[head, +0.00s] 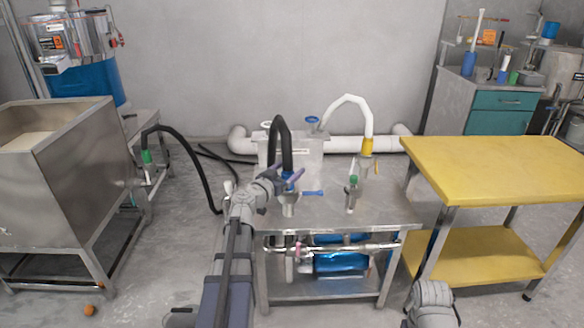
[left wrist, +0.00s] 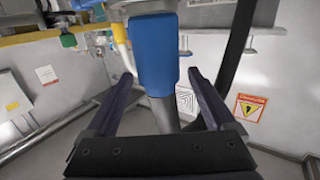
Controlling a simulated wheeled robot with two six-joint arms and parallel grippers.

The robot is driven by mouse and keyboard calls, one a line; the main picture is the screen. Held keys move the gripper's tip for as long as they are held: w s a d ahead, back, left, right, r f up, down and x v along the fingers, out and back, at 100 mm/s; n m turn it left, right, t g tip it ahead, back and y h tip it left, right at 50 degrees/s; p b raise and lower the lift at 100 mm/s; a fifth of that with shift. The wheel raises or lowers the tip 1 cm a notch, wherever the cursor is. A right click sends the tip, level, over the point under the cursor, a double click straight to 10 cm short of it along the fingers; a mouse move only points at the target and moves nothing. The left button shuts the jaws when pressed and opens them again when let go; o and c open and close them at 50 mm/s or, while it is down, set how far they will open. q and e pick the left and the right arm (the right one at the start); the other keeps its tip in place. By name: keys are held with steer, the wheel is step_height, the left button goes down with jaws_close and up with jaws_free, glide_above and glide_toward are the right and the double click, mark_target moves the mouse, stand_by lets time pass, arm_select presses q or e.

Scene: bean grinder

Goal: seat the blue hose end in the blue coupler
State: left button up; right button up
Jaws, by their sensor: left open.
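The blue hose end (head: 288,175) is on the lower end of a black hose, over the metal table. It sits at the mouth of the blue coupler (head: 290,198), a metal funnel-like fitting with a blue lever. I cannot tell how deep it sits. My left gripper (head: 281,180) is beside the hose end and partly hides it. In the left wrist view, the left gripper (left wrist: 162,78) has its fingers apart on either side of the blue hose end (left wrist: 156,55), with gaps beside it. A grey tube shows beyond it.
Another black hose has a green end (head: 147,157) at left. A yellow table (head: 495,165) stands at right.

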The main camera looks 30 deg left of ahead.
arm_select(q)
steer(key=s, duration=0.5)
steer(key=shift+a+r, duration=0.1)
steer(key=shift+r, duration=0.05)
stand_by(0.4)
